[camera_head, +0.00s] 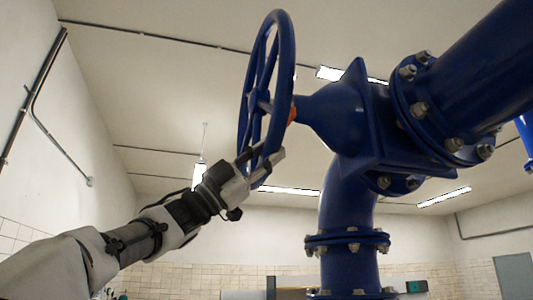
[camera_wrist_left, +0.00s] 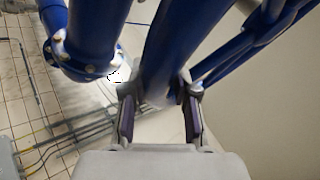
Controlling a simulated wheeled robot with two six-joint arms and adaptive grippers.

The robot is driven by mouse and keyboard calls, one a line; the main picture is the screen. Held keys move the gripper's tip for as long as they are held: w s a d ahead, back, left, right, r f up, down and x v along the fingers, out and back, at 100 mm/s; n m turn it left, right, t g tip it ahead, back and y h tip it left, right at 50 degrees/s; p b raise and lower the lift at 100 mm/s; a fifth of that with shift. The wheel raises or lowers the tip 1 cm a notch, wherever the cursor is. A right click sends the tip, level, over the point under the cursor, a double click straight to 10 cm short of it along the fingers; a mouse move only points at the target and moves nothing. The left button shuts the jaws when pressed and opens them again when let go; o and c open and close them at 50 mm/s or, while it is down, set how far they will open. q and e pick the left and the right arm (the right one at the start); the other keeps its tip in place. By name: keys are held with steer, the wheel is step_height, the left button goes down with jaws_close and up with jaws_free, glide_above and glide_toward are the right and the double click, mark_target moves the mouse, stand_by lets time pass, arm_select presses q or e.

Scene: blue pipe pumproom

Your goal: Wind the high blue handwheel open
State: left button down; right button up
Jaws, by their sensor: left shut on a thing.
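The high blue handwheel (camera_head: 267,75) stands nearly edge-on at the upper middle of the head view, with its spokes and hub showing. It sits on the left end of a blue valve body (camera_head: 340,110). My left gripper (camera_head: 262,168) reaches up from the lower left and is shut on the lower part of the wheel's rim. In the left wrist view the blue rim (camera_wrist_left: 160,65) passes between the two dark finger pads. The exact contact of the pads on the rim is partly hidden. My right gripper is in neither view.
A thick blue flanged pipe (camera_head: 480,65) with bolts runs to the upper right of the valve. A blue pipe (camera_head: 347,205) bends down below it to another flange. The space left of the wheel is open up to the pale wall (camera_head: 50,140).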

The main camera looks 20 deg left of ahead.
mark_target(275, 122)
arm_select(q)
steer(key=shift+s+r+n+t, duration=0.2)
steer(key=shift+r+n+t, duration=0.1)
steer(key=shift+n+t, duration=0.35)
